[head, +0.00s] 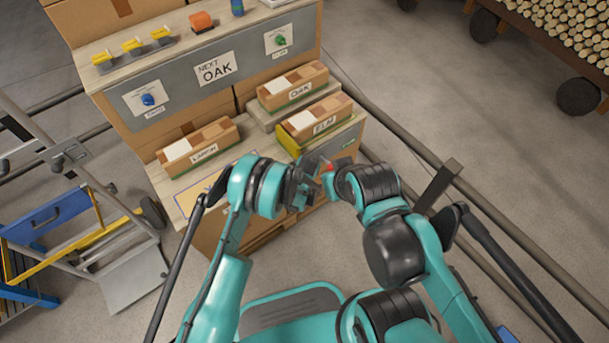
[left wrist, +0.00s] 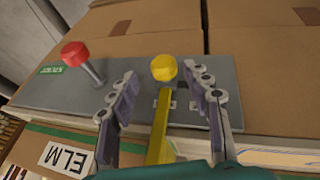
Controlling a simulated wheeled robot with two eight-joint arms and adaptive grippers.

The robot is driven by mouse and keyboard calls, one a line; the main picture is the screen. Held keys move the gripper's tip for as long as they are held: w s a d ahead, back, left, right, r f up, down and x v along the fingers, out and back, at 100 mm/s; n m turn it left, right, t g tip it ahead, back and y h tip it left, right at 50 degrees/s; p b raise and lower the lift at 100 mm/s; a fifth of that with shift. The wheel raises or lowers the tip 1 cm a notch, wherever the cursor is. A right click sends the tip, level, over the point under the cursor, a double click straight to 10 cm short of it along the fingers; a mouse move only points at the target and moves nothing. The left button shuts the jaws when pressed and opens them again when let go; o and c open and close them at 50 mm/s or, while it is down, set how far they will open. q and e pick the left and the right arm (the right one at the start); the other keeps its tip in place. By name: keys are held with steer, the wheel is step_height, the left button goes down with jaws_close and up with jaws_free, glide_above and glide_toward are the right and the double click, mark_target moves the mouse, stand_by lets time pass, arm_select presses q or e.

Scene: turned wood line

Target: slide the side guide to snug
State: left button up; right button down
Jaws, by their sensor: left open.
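The side guide appears to be a yellow bar (left wrist: 159,135) with a round yellow knob (left wrist: 163,67) at its far end, in the left wrist view. In the head view a yellow strip (head: 287,141) runs along the end of the ELM box (head: 318,120). My left gripper (left wrist: 160,80) is open; its fingers stand on either side of the knob and bar, with visible gaps. In the head view my left gripper (head: 306,180) is low at the bench's front. My right arm ends just right of it; its fingers cannot be made out.
A red-knobbed lever (left wrist: 75,55) stands on the grey panel (left wrist: 40,88) left of the yellow knob. The OAK box (head: 293,87) and another labelled box (head: 198,145) stand on the bench. A sign (head: 215,69) reads NEXT OAK. A trolley (head: 125,250) stands at left.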

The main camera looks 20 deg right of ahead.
arm_select(q)
steer(key=d+v, duration=0.1)
steer(key=v, duration=0.8)
steer(key=shift+s+a+r, duration=0.25)
steer(key=shift+a+r, duration=0.1)
steer(key=shift+a, duration=0.15)
steer(key=s+a+r+m, duration=0.2)
steer(key=s+a+r, duration=0.1)
steer(key=a+r, duration=1.95)
steer(key=s+a+r+m+t, duration=0.1)
steer(key=s+a+r, duration=0.2)
steer(key=s+a, duration=0.4)
steer(key=s+a+r+m+t+y, duration=0.1)
steer(key=s+a+r, duration=0.2)
steer(key=s+a, duration=0.4)
steer(key=s, duration=0.4)
steer(key=shift+r+m, duration=0.2)
steer(key=shift+m, duration=0.1)
steer(key=shift+d, duration=0.1)
